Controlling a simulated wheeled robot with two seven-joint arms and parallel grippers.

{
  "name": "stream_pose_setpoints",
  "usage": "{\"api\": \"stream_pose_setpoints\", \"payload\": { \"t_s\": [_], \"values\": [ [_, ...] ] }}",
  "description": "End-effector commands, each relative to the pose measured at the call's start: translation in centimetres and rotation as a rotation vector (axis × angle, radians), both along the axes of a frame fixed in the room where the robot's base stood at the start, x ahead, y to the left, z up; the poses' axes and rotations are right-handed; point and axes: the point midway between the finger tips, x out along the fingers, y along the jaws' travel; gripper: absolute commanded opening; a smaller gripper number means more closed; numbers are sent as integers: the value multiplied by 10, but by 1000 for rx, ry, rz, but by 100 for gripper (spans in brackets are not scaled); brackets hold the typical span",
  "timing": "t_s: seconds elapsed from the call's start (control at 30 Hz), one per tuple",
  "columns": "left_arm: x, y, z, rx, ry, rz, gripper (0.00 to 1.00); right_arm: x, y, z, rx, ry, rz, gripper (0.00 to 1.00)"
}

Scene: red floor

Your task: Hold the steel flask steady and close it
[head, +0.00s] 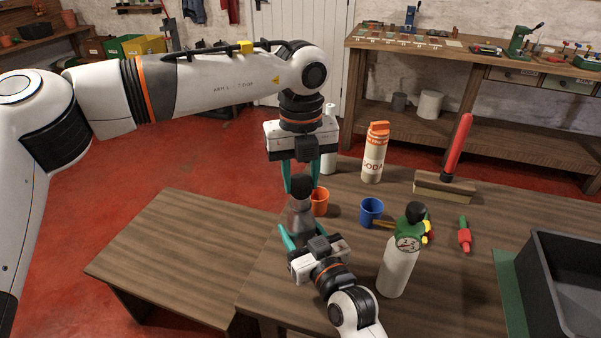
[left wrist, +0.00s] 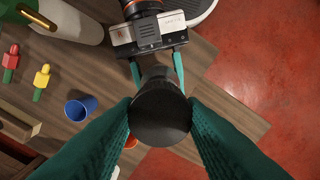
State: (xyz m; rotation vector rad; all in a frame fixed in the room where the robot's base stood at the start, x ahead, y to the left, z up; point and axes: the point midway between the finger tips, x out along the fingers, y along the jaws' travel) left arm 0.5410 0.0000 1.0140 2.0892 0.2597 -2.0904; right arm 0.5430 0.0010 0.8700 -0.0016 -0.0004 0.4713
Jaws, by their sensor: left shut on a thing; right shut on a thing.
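The steel flask (head: 299,221) stands upright near the table's front left corner. My right gripper (head: 299,240) is shut around its body from the front; in the left wrist view its teal fingers (left wrist: 157,68) lie on both sides of the flask. A black cap (head: 301,187) sits at the flask's top, in line with the neck. My left gripper (head: 301,178) comes down from above and is shut on the cap. In the left wrist view the cap (left wrist: 160,112) fills the space between my left fingers and hides the flask's mouth, so I cannot tell how tightly it is seated.
An orange cup (head: 320,203) stands close behind the flask, a blue cup (head: 371,212) to its right. A gauge bottle (head: 396,272) stands right of my right gripper.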

Motion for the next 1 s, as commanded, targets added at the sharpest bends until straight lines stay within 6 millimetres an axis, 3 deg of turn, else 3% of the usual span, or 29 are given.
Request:
{"api": "stream_pose_setpoints", "payload": {
  "t_s": [0.23, 1.0],
  "values": [
    [0, 0, -14, 1, 1, 1, 15, 0, 0, -1, 0, 1, 0, 12],
    [0, 0, -19, 0, 1, 1, 15, 0, 0, -1, -1, 2, 0, 12]
  ]
}}
